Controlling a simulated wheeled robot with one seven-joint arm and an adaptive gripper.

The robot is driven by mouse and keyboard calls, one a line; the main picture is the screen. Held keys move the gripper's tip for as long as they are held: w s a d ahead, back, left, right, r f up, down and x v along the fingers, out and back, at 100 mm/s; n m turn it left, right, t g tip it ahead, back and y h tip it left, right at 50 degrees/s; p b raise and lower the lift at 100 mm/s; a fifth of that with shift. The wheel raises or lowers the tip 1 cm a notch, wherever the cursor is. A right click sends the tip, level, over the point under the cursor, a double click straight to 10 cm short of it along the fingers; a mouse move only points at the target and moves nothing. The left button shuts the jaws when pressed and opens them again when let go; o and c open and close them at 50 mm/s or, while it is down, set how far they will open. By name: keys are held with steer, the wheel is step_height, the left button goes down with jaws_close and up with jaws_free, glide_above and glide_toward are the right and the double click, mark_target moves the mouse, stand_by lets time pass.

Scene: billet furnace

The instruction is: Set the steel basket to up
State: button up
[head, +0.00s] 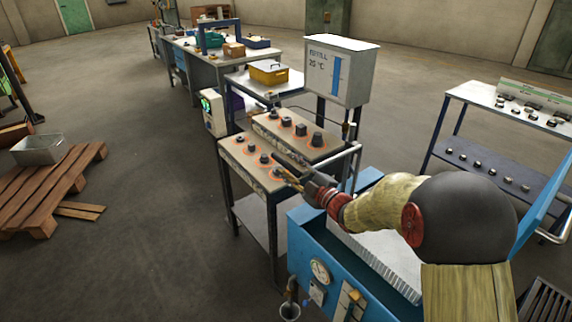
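A blue tank (312,240) stands at the lower middle, with a ribbed pale metal piece (380,262) showing in its open top. This may be the steel basket, but my arm covers much of it and I cannot tell its height setting. My gripper (284,175) is left of that tube, over the near edge of a block with round dark pieces (252,152). Its fingers are small and blurred, so I cannot tell whether they are open or touching anything.
A shelf trolley (500,100) with small parts is at the right. A wooden pallet (50,190) with a metal tub (40,150) lies left. Floor between pallet and bench is clear.

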mark_target(301, 176)
steer(key=v, duration=0.9)
steer(key=shift+s+d, duration=0.2)
steer(key=shift+s, duration=0.1)
